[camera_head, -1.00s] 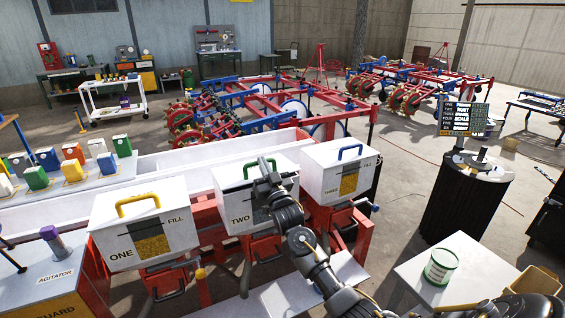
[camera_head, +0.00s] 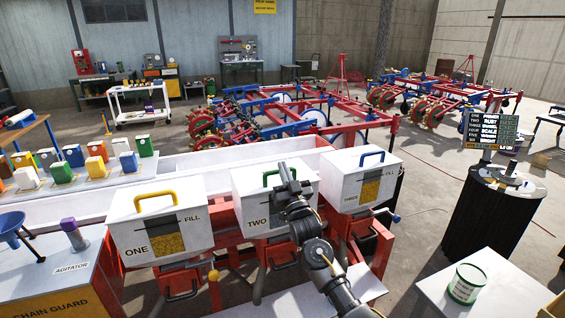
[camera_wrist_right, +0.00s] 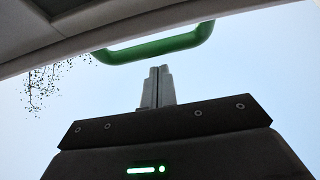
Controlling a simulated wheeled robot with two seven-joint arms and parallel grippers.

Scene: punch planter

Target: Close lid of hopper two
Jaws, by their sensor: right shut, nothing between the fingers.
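Hopper two (camera_head: 254,214) is a white box marked TWO, in the middle of a row of three in the head view. Its green handle (camera_head: 268,179) is on top, and the lid looks to lie down on the box; I cannot tell whether it is fully seated. My right gripper (camera_head: 287,167) is at the handle's right side in the head view, partly covering the hopper. In the right wrist view, its fingers (camera_wrist_right: 158,72) are shut and empty, just below the green handle (camera_wrist_right: 155,46) in the picture. My left gripper is not in view.
Hopper one (camera_head: 133,232), with a yellow handle, stands left, and hopper three (camera_head: 345,188), with a blue handle, stands right. Several coloured containers stand behind at left. A green-and-white can (camera_head: 466,284) sits on a white table at right.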

